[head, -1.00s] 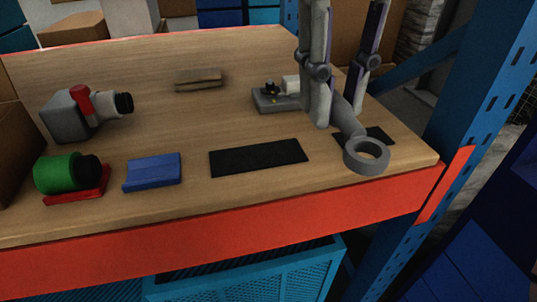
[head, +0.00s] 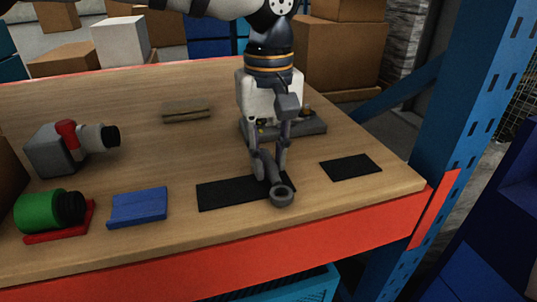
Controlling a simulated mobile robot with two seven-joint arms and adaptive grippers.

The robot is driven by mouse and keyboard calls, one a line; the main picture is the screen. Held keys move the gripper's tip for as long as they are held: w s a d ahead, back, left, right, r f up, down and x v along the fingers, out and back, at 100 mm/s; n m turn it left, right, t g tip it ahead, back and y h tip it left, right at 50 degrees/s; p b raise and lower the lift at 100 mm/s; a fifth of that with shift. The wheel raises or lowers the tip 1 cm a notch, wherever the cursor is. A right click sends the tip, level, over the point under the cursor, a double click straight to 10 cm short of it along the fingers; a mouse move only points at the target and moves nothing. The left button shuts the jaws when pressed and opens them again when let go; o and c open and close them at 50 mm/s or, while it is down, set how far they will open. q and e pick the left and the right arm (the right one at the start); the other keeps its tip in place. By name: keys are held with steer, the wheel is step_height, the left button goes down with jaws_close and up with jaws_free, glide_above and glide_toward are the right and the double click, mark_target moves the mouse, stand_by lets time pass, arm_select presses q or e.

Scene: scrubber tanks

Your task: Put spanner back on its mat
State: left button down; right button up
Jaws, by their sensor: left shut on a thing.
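The grey spanner (head: 281,195) is in the head view, its ring end toward me, over the right end of the larger black mat (head: 222,194). I cannot tell whether it touches the mat. My left gripper (head: 270,174) points down and is shut on the spanner's shaft. The gripper and spanner hide the mat's right part. A smaller black mat (head: 350,167) lies bare to the right. My right gripper is not in view.
A blue block (head: 138,207) and a green cylinder on a red base (head: 44,212) lie to the left. A grey device with a red handle (head: 67,146) stands behind them. A grey fixture (head: 307,124) is behind my gripper. The orange table edge (head: 300,245) is in front.

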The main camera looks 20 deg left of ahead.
mark_target(269, 160)
arm_select(q)
steer(key=shift+f, duration=0.2)
steer(key=c, duration=1.4)
jaws_free()
step_height(269, 160, up, 12)
steer(key=shift+r+b, duration=0.2)
steer(key=shift+b, duration=0.15)
